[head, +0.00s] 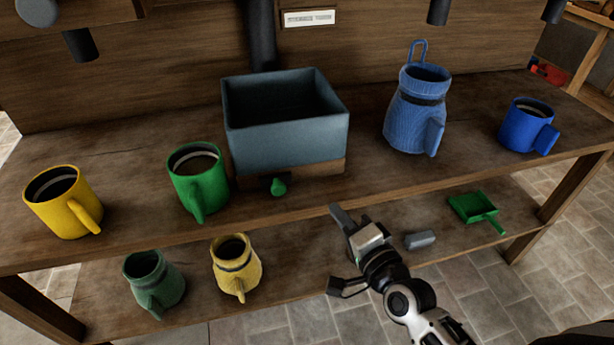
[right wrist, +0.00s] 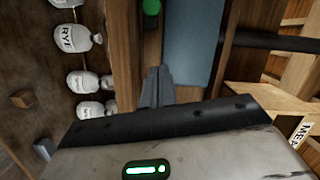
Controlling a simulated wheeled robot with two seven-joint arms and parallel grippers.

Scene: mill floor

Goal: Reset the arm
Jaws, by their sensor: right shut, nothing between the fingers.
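My right gripper (head: 337,212) is in front of the bench's front edge, right of the middle in the head view. Its fingers are shut with nothing between them. In the right wrist view the closed fingers (right wrist: 156,86) point up the picture, toward a wooden edge. The gripper is apart from the mugs and jugs. My right arm (head: 405,298) comes in from the lower right. My left gripper does not show.
The bench top (head: 120,150) holds a yellow mug (head: 58,205), green mug (head: 195,180), blue-grey bin (head: 285,140), blue jug (head: 412,115) and blue mug (head: 522,125). The lower shelf holds a green jug (head: 150,280), yellow jug (head: 233,265), grey block (head: 419,240) and green scoop (head: 472,208).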

